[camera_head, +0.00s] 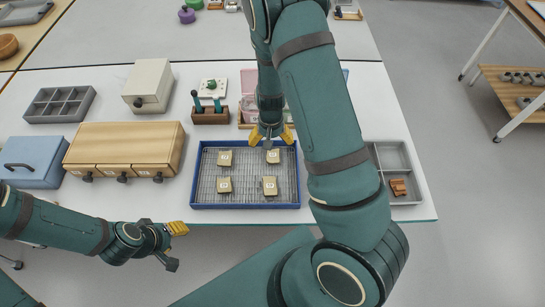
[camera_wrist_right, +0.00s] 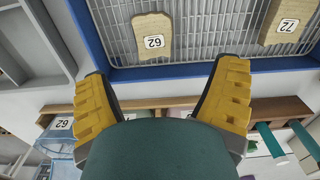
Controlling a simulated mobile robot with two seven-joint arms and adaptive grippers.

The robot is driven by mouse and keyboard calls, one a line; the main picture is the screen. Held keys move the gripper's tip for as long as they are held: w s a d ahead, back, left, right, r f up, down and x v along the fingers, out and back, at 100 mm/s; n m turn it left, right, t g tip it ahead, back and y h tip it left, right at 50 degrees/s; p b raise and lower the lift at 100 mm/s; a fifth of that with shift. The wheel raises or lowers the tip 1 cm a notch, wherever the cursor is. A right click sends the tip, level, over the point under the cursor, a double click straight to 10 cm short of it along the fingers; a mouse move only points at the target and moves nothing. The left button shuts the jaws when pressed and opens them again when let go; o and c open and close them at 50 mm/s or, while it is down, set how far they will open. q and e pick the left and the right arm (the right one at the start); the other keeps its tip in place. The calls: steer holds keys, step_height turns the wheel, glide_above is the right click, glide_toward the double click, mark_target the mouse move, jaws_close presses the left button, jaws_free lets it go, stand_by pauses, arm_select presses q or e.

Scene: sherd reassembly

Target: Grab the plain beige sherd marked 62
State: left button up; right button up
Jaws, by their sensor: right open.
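The plain beige sherd marked 62 (camera_wrist_right: 152,36) lies flat in the wire-mesh tray, its label facing up. In the head view it is the far right sherd (camera_head: 273,157), just in front of my right gripper. My right gripper (camera_head: 271,136) is open and empty, pointing down over the tray's far edge. In the right wrist view its yellow fingers (camera_wrist_right: 165,100) are apart, and the sherd lies beyond them, not between them. My left gripper (camera_head: 173,246) is off the table's front edge at the left, open and empty.
The blue-rimmed tray (camera_head: 245,206) also holds a sherd marked 72 (camera_wrist_right: 285,24) and two nearer sherds. A wooden rack (camera_wrist_right: 270,106) with green-handled tools stands behind it. A grey compartment tray (camera_head: 398,160) is at the right, wooden drawers (camera_head: 125,145) at the left.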

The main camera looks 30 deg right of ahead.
mark_target(273, 153)
steer(key=f, duration=0.2)
steer(key=f+b, duration=0.1)
steer(key=f, duration=0.1)
steer(key=s+f, duration=0.1)
steer(key=shift+d+f, duration=0.15)
steer(key=shift+f, duration=0.75)
steer(key=c, duration=1.3)
